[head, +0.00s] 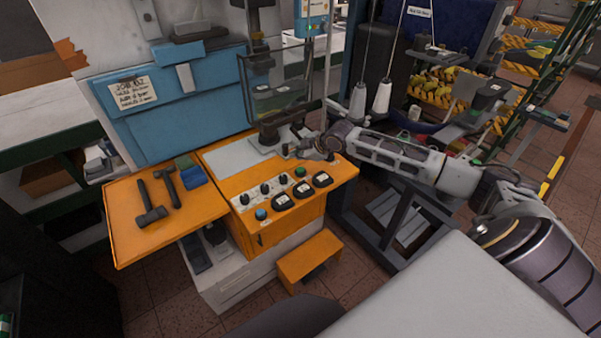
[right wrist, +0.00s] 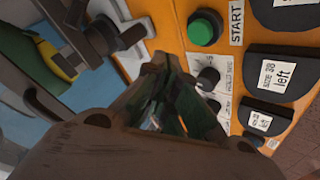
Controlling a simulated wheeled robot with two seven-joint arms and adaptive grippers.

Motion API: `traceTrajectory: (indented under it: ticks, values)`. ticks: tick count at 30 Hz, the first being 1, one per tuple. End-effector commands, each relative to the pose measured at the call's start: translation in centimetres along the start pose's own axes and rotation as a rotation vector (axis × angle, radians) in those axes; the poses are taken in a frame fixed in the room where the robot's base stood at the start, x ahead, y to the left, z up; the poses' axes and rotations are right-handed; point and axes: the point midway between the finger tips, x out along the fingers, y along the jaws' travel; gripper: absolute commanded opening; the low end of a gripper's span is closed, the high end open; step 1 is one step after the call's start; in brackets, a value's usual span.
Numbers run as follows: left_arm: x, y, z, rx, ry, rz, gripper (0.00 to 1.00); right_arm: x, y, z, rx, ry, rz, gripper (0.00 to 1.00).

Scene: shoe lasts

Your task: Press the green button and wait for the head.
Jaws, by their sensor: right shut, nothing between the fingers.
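The green button (head: 299,171) sits on the orange control panel of the blue and orange machine. In the right wrist view the green button (right wrist: 204,28) is round, on a dark collar, beside a "START" label (right wrist: 236,22). My right gripper (head: 292,152) is over the back edge of the panel, close behind the button in the head view. In the right wrist view its shut, empty fingers (right wrist: 160,62) are to the lower left of the button, apart from it in the picture. The machine's head (head: 259,22) is above, partly cut off by the frame. My left gripper is not in view.
A clear guard (head: 275,90) stands behind. Hammers (head: 150,205) lie on the orange side shelf (head: 125,225). White cones (head: 382,97) stand at the right.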

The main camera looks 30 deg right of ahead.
Motion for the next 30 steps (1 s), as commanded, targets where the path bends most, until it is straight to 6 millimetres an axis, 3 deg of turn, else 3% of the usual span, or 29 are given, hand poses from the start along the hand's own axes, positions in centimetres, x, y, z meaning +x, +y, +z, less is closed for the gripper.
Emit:
traceTrajectory:
  ticks: [10, 30]
  values:
    - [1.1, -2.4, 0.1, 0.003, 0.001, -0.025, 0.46, 1.7, -1.2, 1.3, 0.001, -0.001, -0.001, 0.0]
    - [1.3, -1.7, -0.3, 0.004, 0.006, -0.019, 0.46, 2.3, -1.6, 1.7, 0.001, 0.0, 0.0, 0.0]
